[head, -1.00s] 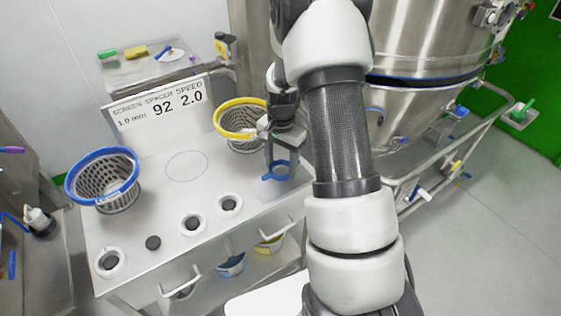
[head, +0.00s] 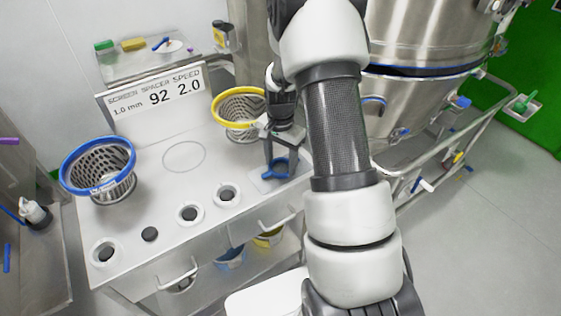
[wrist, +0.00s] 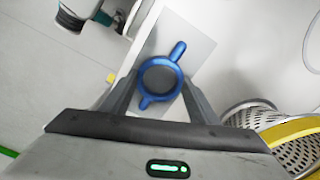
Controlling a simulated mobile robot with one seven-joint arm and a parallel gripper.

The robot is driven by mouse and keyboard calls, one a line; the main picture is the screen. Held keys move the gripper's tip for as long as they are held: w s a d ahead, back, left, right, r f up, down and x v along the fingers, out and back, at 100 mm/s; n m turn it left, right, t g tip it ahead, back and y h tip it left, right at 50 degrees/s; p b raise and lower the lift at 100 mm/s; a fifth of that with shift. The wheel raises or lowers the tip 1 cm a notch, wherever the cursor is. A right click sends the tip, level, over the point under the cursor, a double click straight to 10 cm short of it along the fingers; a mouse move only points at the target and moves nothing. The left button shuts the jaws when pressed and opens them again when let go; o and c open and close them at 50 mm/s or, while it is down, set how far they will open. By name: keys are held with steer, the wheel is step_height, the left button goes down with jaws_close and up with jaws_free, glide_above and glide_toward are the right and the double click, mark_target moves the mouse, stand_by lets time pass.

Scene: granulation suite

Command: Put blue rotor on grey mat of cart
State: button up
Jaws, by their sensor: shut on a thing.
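The blue rotor (head: 275,168) is a ring with short arms and a dark centre. My gripper (head: 279,150) is shut on it near the right end of the white cart top. In the wrist view the rotor (wrist: 160,78) sits between the two fingers of my gripper (wrist: 160,95), with one arm pointing up and right. The pale grey mat (head: 262,185) lies under the rotor at the cart's right corner. It also shows behind the rotor in the wrist view (wrist: 197,50). I cannot tell whether the rotor touches the mat.
A yellow-rimmed basket (head: 236,118) stands close behind my gripper. A blue-rimmed basket (head: 98,172) stands at the cart's left. Several round holders line the front of the cart (head: 190,255). A large steel vessel (head: 420,45) is at the right.

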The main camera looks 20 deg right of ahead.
mark_target(280, 171)
steer(key=o, duration=1.4)
steer(key=shift+c, duration=0.2)
step_height(280, 171, up, 18)
steer(key=p, duration=0.1)
steer(key=shift+f, duration=0.25)
